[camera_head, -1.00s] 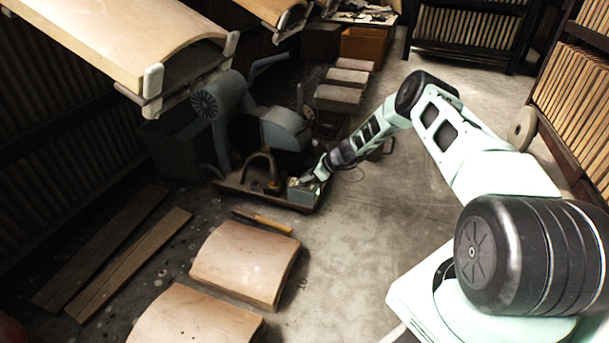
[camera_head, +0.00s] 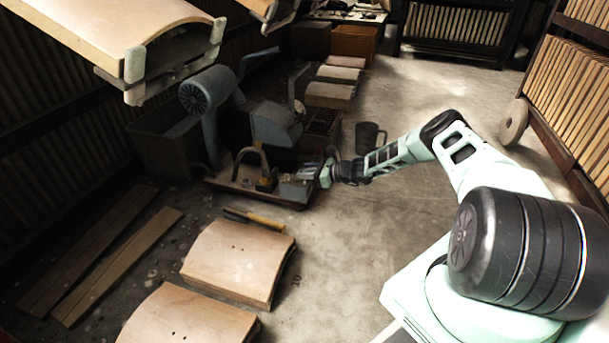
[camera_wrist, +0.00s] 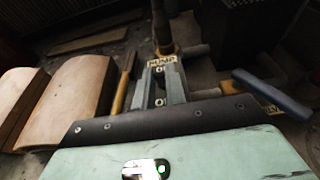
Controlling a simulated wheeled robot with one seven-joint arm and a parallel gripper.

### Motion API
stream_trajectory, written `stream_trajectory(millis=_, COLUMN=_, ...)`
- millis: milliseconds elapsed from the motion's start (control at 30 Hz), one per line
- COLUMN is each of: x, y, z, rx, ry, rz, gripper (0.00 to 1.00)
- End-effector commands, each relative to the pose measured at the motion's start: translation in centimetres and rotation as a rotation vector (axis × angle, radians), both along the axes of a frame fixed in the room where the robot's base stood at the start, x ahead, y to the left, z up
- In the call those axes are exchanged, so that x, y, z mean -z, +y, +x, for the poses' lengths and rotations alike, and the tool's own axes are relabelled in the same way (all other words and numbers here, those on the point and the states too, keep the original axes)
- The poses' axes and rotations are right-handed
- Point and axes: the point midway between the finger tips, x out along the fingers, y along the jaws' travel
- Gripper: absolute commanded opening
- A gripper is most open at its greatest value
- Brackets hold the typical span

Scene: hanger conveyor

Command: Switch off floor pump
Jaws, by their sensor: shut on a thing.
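The floor pump (camera_head: 276,126) is a blue-grey machine on a low dark base at the left of centre in the head view. A small grey box (camera_head: 296,189) sits at the base's right front corner. My gripper (camera_head: 318,172) reaches to this box from the right. The fingers are close together, shut on what looks like the pump's switch. The switch is mostly hidden, so its position is unclear.
A yellow-handled tool (camera_head: 265,223) and curved tan panels (camera_head: 236,261) lie on the floor in front. A dark mug-shaped can (camera_head: 370,138) stands behind my arm. The floor at right is open.

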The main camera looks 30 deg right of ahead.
Motion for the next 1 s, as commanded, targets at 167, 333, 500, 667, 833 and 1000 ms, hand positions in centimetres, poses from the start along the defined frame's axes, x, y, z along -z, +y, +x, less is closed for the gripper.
stream_trajectory(millis=167, x=0.1, y=-0.1, z=0.0, rx=0.002, ry=0.002, rz=-0.001, gripper=0.00)
stream_trajectory(millis=333, x=0.1, y=-0.1, z=0.0, rx=0.002, ry=0.003, rz=-0.002, gripper=0.32)
stream_trajectory(millis=500, x=0.1, y=0.0, z=0.0, rx=0.001, ry=0.002, rz=-0.001, gripper=0.35)
stream_trajectory(millis=667, x=0.0, y=-0.2, z=-0.1, rx=0.001, ry=0.002, rz=-0.001, gripper=0.35)
stream_trajectory(millis=833, x=-0.9, y=-1.3, z=-1.4, rx=0.003, ry=0.002, rz=0.000, gripper=0.35)
stream_trajectory(millis=1000, x=-2.1, y=-3.5, z=-4.2, rx=0.004, ry=0.002, rz=-0.002, gripper=0.35)
